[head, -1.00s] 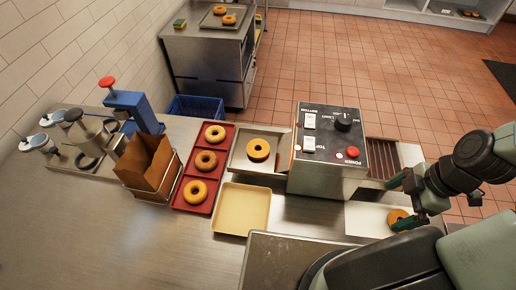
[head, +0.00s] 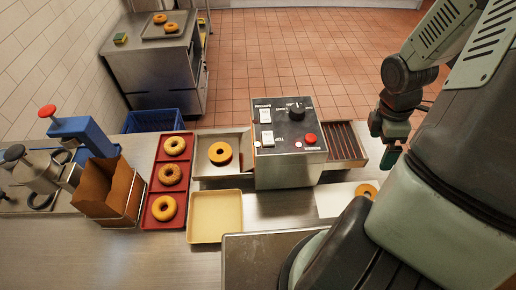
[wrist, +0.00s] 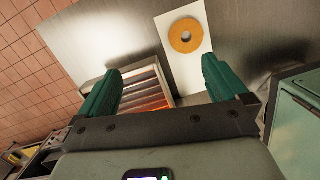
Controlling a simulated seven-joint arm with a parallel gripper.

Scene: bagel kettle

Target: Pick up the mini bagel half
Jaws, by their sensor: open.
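A small golden bagel half (head: 367,190) lies flat on a white board (head: 333,203) to the right of the toaster; my arm partly covers the board in the head view. In the wrist view the bagel half (wrist: 187,35) shows whole with its hole, on the white board (wrist: 187,74), beyond my fingertips. My gripper (head: 391,143) is raised beside the toaster's right end, farther back than the bagel half. In the wrist view my gripper (wrist: 161,70) is open and empty, its green fingers spread apart and not touching the bagel half.
The toaster (head: 290,160) has a slotted rack (head: 344,142) at its right end, close to my gripper. Left of it are a steel tray with a bagel (head: 220,153), an empty yellow tray (head: 214,217) and a red tray (head: 166,189) with bagels.

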